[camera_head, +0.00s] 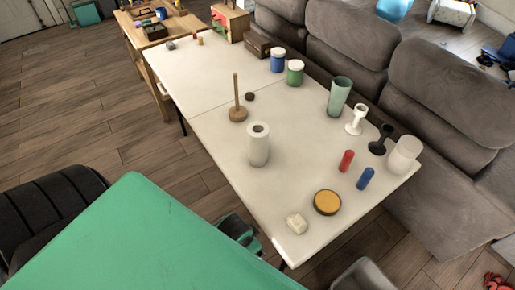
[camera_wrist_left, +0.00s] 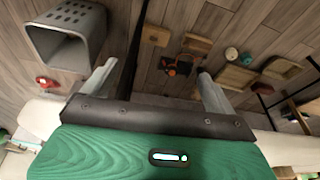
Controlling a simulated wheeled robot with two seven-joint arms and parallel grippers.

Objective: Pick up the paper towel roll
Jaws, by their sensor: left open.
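The paper towel roll (camera_head: 258,148) is a white cylinder standing upright on the long white table (camera_head: 212,135), near its left edge in the head view. A wooden holder (camera_head: 238,112) with a thin upright peg stands behind it, apart from it. My left gripper shows in the left wrist view (camera_wrist_left: 155,85), its two grey fingers wide apart with nothing between them. Floor lies beyond the fingers, and the roll is not in that view. I cannot make out the left fingertips in the head view. My right gripper is not in view.
A grey sofa (camera_head: 440,95) lines the far side. The table around the roll is clear.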

